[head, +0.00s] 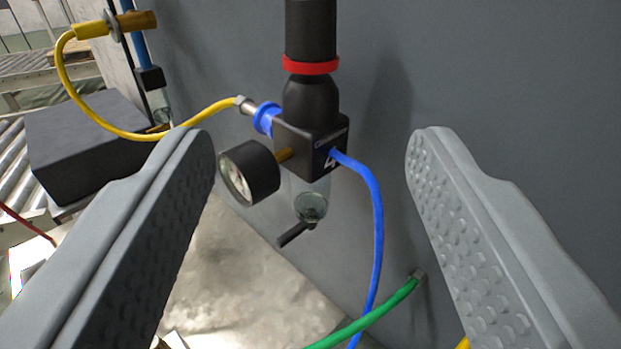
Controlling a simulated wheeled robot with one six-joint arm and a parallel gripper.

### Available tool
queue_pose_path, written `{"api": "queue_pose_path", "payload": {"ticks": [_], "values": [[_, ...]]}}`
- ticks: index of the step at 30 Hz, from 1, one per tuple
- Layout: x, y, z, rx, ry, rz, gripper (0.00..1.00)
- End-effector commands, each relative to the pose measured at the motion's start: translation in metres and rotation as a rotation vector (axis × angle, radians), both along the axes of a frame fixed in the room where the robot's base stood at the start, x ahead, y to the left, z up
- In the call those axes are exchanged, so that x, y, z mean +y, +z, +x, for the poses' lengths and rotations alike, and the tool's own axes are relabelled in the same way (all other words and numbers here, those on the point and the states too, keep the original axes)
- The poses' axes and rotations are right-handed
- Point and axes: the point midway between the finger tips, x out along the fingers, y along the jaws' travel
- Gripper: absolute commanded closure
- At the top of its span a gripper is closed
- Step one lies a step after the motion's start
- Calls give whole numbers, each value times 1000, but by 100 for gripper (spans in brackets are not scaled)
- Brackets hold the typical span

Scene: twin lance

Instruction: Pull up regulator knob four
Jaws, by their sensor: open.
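Regulator four (311,143) is a black block marked "4", in the middle of the head view in front of a grey wall. Its black knob (310,32) rises from the top, with a red ring (310,64) around its lower part. The knob's top is cut off by the picture edge. A round gauge (249,172) sits on the block's left, and a clear bowl (311,204) hangs below. My gripper (312,158) is open, its two grey fingers left and right of the regulator in the picture. I see neither finger touching it.
A yellow hose (93,121) joins the regulator at a blue fitting (266,117) on the left. A blue hose (377,213) drops from its front, crossing a green hose (375,313). A dark box (92,152) stands at left near rollers.

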Motion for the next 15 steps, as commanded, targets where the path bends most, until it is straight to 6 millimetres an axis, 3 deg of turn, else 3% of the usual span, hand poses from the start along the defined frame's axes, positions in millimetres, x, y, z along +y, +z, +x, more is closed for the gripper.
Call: {"api": "queue_pose_path", "payload": {"ticks": [6,15], "values": [[0,0,-20,0,0,0,44],[0,0,-25,0,0,0,44]]}}
